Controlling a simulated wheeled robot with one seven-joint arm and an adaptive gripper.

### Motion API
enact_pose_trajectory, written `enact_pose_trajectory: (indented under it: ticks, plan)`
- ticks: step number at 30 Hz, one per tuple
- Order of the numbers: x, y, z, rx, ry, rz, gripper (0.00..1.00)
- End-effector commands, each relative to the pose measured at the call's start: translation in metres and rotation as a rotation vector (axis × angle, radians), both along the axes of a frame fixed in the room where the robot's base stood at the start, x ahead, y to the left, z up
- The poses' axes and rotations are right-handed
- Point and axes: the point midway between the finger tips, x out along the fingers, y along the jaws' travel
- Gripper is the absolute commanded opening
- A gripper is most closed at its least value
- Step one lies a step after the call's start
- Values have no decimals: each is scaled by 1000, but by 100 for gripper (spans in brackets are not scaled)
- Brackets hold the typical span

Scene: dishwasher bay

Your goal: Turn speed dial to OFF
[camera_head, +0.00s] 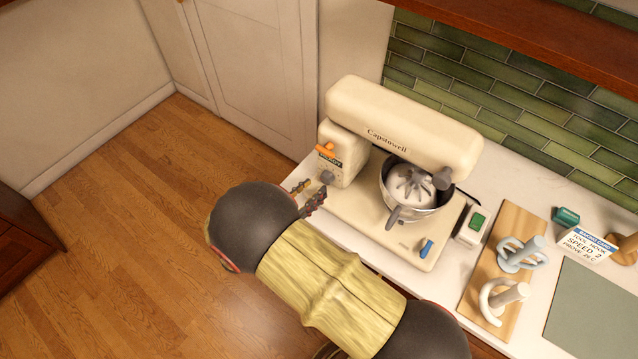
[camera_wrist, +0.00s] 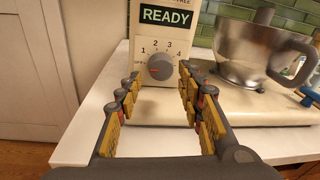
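The cream stand mixer (camera_head: 400,120) stands on the counter. Its grey speed dial (camera_wrist: 160,66) is on the front of the column, below a READY display (camera_wrist: 166,16). The numbers 1 to 4 and an OFF label (camera_wrist: 139,64) surround the dial. A red mark shows on the dial's left side, towards OFF; its exact setting is hard to tell. The dial also shows in the head view (camera_head: 327,177). My gripper (camera_wrist: 159,78) is open and empty. Its fingers point at the dial, one on each side in the picture, apparently short of it.
A steel bowl (camera_head: 420,203) sits under the mixer head. An orange lever (camera_head: 325,148) and a blue-handled part (camera_head: 426,248) are on the mixer. A timer (camera_head: 472,228), a wooden board (camera_head: 515,225) with attachments and a recipe card (camera_head: 586,243) stand to the right.

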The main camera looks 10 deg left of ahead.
Motion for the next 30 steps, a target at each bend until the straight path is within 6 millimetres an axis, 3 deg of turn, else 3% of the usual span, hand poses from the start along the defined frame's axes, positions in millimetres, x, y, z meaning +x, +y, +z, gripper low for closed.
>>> enact_pose_trajectory:
  ticks: [6, 12, 30]
  plan:
    - [-40, 23, 3, 0, 0, 4, 38]
    - [-61, 34, 4, 1, 1, 2, 38]
    - [-68, 36, 5, 0, 1, 0, 38]
